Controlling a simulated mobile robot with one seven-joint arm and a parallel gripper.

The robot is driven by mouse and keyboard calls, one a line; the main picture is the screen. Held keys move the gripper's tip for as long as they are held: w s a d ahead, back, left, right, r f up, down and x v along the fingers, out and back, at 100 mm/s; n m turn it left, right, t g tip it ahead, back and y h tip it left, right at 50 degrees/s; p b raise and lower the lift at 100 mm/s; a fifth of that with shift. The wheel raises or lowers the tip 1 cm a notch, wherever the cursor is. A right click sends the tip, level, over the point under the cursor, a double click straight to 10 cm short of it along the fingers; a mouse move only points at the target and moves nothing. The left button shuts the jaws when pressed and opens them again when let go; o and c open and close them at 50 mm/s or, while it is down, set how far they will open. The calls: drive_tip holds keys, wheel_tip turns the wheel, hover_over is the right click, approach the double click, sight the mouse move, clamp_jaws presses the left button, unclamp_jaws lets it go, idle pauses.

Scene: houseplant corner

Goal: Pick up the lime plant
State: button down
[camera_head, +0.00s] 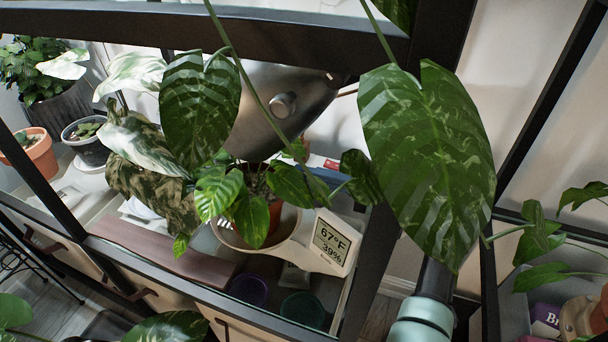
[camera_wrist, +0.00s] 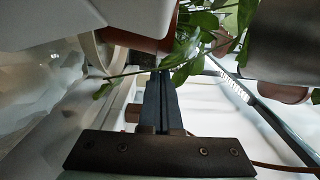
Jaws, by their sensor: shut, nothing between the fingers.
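A plant with bright, lime-coloured leaves (camera_head: 218,190) stands in the middle of the head view, in a small terracotta pot (camera_head: 274,216) that is partly hidden by its leaves. The pot sits in a pale, wide-rimmed dish (camera_head: 240,243). In the wrist view, my gripper (camera_wrist: 164,76) is shut and empty. Its fingertips are close to green leaves (camera_wrist: 190,60) and just below a reddish-brown pot (camera_wrist: 142,40); I cannot tell whether they touch. My gripper cannot be made out in the head view, where large leaves block much of the scene.
Large variegated leaves (camera_head: 425,150) hang in front at right. A dark frame bar (camera_head: 130,20) crosses the top. A white thermometer display (camera_head: 333,243) stands right of the dish. Purple (camera_head: 248,290) and green (camera_head: 302,308) cups are in front. A metal can-like object (camera_head: 270,110) is behind.

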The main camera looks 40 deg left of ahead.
sight(283, 180)
drive_tip(key=shift+s+d, duration=0.1)
drive_tip(key=shift+s, duration=0.95)
drive_tip(key=shift+s+r+p, duration=0.2)
drive_tip(key=shift+s+p, duration=0.3)
drive_tip(key=shift+p, duration=0.2)
drive_tip(key=shift+s+f+p, duration=0.1)
drive_tip(key=shift+s+p, duration=0.2)
drive_tip(key=shift+s, duration=0.3)
drive_tip(key=shift+f, duration=0.1)
drive_tip(key=shift+w+d, duration=0.1)
